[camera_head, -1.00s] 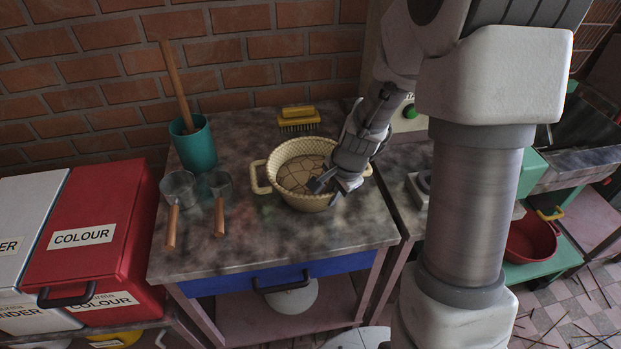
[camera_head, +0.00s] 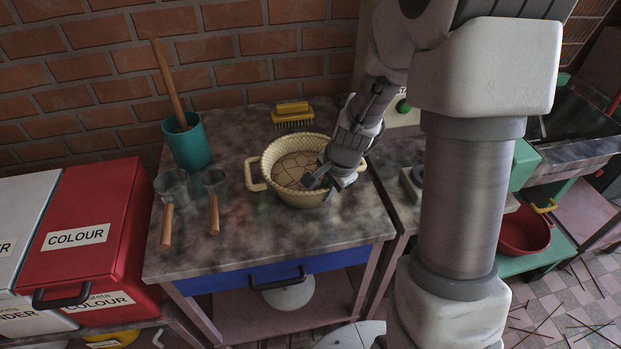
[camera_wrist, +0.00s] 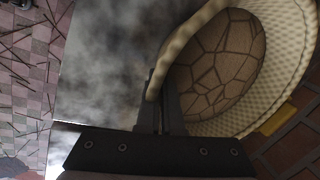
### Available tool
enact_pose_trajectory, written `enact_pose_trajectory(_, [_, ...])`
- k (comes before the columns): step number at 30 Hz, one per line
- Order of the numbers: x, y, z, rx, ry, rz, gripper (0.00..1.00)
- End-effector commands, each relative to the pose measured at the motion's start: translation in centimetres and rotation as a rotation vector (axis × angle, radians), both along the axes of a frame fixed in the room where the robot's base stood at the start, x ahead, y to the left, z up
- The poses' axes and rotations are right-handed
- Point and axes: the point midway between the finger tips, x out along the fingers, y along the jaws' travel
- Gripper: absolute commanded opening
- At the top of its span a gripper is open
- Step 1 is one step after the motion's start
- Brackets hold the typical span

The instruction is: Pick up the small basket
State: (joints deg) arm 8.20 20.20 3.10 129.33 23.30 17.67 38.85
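The small basket (camera_head: 268,165) is cream and woven, with a side handle at its left and a brown patterned inner floor. It stands upright on the grey stone-topped table (camera_head: 345,230). My gripper (camera_head: 325,185) reaches down at its near right side and hides part of the rim there. In the wrist view the basket (camera_wrist: 285,100) fills the upper right, and its rim runs between the fingers of my gripper (camera_wrist: 160,95). The fingers are close together and look shut on the rim. The fingertips are partly hidden.
Red and white bins (camera_head: 95,240) stand at left. The table front is clear.

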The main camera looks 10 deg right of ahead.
Motion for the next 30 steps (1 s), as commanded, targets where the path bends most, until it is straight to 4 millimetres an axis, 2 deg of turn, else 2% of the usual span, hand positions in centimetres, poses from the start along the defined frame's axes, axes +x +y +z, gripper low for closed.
enact_pose_trajectory(5, [0.1,0.0,1.2,0.0,-0.004,-0.001,0.0])
enact_pose_trajectory(12, [0.2,0.0,5.9,-0.001,-0.008,0.001,0.0])
enact_pose_trajectory(18, [0.1,0.0,9.0,-0.001,-0.005,0.001,0.0])
enact_pose_trajectory(23, [0.1,0.0,10.2,0.0,-0.002,0.036,0.0])
enact_pose_trajectory(30, [0.3,0.0,10.7,0.0,-0.001,0.236,0.0])
